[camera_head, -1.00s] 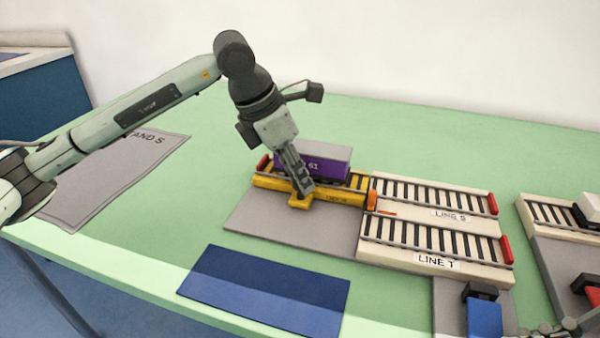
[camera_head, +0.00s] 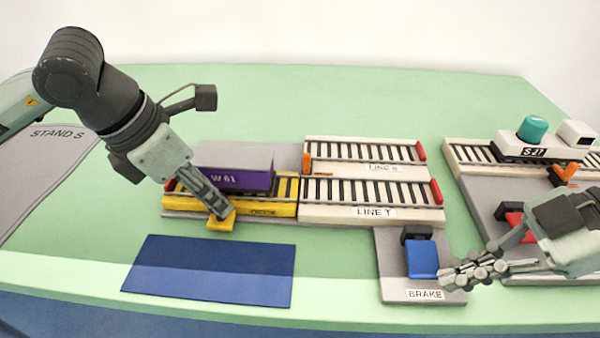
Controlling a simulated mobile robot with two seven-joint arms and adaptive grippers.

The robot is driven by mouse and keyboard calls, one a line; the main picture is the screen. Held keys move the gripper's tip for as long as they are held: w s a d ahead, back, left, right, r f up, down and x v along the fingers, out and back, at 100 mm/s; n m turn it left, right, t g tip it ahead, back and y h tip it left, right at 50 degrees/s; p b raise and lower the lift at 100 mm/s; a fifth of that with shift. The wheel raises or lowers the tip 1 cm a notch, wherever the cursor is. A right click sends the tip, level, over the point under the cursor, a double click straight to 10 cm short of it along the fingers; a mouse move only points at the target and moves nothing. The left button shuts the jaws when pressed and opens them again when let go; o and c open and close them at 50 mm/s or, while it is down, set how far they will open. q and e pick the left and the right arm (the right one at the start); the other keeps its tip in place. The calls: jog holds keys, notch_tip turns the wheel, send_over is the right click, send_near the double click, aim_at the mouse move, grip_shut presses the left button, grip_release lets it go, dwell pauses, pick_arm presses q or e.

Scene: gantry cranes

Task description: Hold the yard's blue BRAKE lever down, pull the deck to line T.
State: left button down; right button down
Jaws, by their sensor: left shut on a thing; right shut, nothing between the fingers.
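The yellow deck (camera_head: 287,210) carries a purple wagon marked W 61 (camera_head: 240,180). The deck's right end lines up with the track of line T (camera_head: 400,213). Line S (camera_head: 350,168) lies behind. My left gripper (camera_head: 224,214) is shut on the deck's yellow front handle (camera_head: 218,226). The blue BRAKE lever (camera_head: 422,260) stands on a grey plate with a BRAKE label (camera_head: 425,294). My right gripper (camera_head: 448,278) is shut and empty, its fingertips at the lever's lower right. I cannot tell whether they touch it, or whether the lever is down.
A blue panel (camera_head: 210,270) lies in front of the deck. At the right, another track carries a white vehicle (camera_head: 540,150) with a teal knob, and a red lever (camera_head: 518,222) sits behind my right gripper. The grey STAND S mat (camera_head: 45,165) lies at left.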

pick_arm(q)
jog(key=shift+s+f, duration=0.1)
jog(key=shift+s, duration=0.1)
jog(key=c, duration=1.2)
grip_release()
jog(key=shift+s, duration=0.1)
jog(key=shift+r, duration=0.25)
jog(key=v, duration=1.1)
jog(key=shift+a+r, duration=0.1)
jog(key=shift+r, duration=0.25)
pick_arm(e)
jog(key=shift+r, duration=0.85)
